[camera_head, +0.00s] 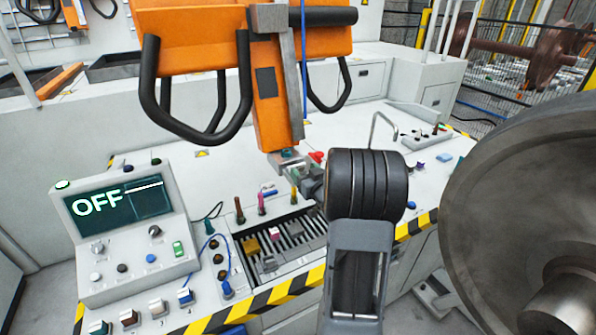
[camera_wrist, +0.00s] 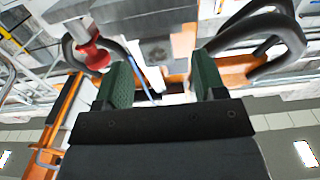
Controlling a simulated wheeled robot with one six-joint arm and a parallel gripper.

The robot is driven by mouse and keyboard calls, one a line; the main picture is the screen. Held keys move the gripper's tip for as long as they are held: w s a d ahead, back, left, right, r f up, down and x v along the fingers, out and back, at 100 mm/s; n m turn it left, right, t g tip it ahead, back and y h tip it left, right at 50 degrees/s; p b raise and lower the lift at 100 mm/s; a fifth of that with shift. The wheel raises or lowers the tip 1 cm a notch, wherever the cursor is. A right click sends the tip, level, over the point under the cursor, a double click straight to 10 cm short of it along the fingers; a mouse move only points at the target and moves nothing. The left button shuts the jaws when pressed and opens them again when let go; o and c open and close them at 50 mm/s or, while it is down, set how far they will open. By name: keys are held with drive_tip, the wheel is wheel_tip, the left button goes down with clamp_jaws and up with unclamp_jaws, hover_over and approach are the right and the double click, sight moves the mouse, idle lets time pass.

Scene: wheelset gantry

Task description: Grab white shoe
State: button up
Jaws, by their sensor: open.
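My gripper (camera_wrist: 160,85) shows two green-padded fingers, wide apart, with no object held between them. In the head view it is mostly hidden behind my dark wrist joint, just above the bench. No item can be clearly told as the white shoe. A small pale grey-white block (camera_head: 269,264) sits on the slotted rack (camera_head: 313,225) at the bench front and may be it. The rack lies left of and below my wrist. I cannot make out these blocks in the wrist view.
An orange machine arm (camera_head: 268,100) with black loop handles hangs over the bench, close to my gripper. A control box (camera_head: 125,225) reading OFF stands at left. A large metal wheel (camera_head: 525,200) fills the right. Upright coloured handles stand behind the rack.

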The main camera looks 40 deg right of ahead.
sight(302, 167)
drive_tip(key=shift+w+r, duration=0.1)
drive_tip(key=shift+w, duration=0.25)
drive_tip(key=w+p, duration=0.2)
drive_tip(key=w, duration=0.1)
drive_tip(key=shift+w+d, duration=0.2)
drive_tip(key=shift+d, duration=0.15)
drive_tip(key=shift+w+d, duration=0.1)
drive_tip(key=shift+w, duration=0.45)
drive_tip(key=c, duration=1)
drive_tip(key=shift+c, duration=0.2)
